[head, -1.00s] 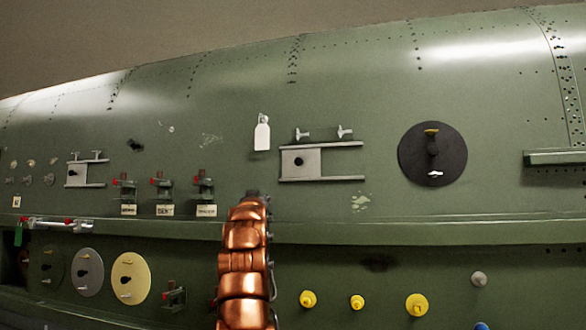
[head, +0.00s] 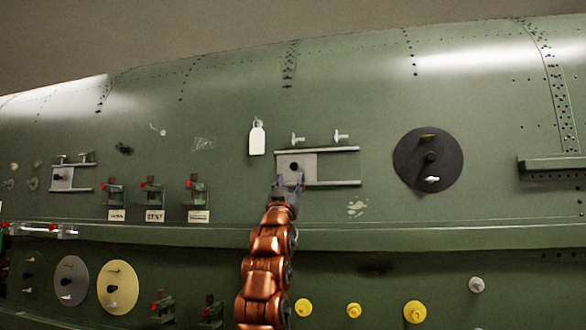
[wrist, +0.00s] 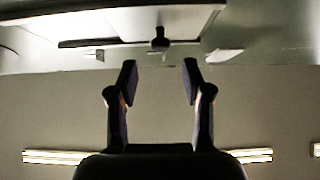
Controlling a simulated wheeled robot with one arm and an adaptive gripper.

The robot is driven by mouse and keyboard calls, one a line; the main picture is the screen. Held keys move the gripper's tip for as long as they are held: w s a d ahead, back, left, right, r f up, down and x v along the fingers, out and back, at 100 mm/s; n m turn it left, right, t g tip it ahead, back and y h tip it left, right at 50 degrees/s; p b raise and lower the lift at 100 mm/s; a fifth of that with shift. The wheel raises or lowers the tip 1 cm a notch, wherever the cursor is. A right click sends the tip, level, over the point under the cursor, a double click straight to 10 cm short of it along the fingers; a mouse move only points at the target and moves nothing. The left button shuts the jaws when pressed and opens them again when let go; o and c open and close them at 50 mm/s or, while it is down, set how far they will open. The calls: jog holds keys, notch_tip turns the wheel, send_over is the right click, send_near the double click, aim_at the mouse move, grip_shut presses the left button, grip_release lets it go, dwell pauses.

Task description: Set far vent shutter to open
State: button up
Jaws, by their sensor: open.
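A vent shutter with a pale square plate (head: 309,166) and a dark round knob (head: 294,167) sits at the left end of two horizontal rails on the green fuselage. The rails run on to the right past the plate. A second, smaller shutter (head: 62,179) of the same kind is at far left, its plate also at the left end. Which one is called far is not marked. My gripper (head: 287,182) is open just below the middle shutter's knob. In the wrist view its fingers (wrist: 160,80) stand apart and empty, with the knob (wrist: 160,38) beyond them, between their tips.
Two T-shaped pegs (head: 298,139) stick out above the middle shutter. A white tag (head: 257,138) hangs to its upper left. A black disc (head: 428,160) with small handles is to the right. Several red-tipped switches (head: 195,190) are to the left. A ledge (head: 400,238) runs below.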

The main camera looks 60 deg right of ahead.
aim_at(294, 167)
jog(key=shift+p+x, duration=0.35)
jog(key=shift+x, duration=0.55)
jog(key=shift+p+x, duration=0.8)
jog(key=shift+x, duration=0.1)
jog(key=shift+p+x, duration=1)
jog(key=shift+x, duration=0.05)
jog(key=shift+w+d+r+p, duration=0.15)
jog(key=shift+d+r+p, duration=0.2)
jog(key=shift+p, duration=0.15)
grip_shut()
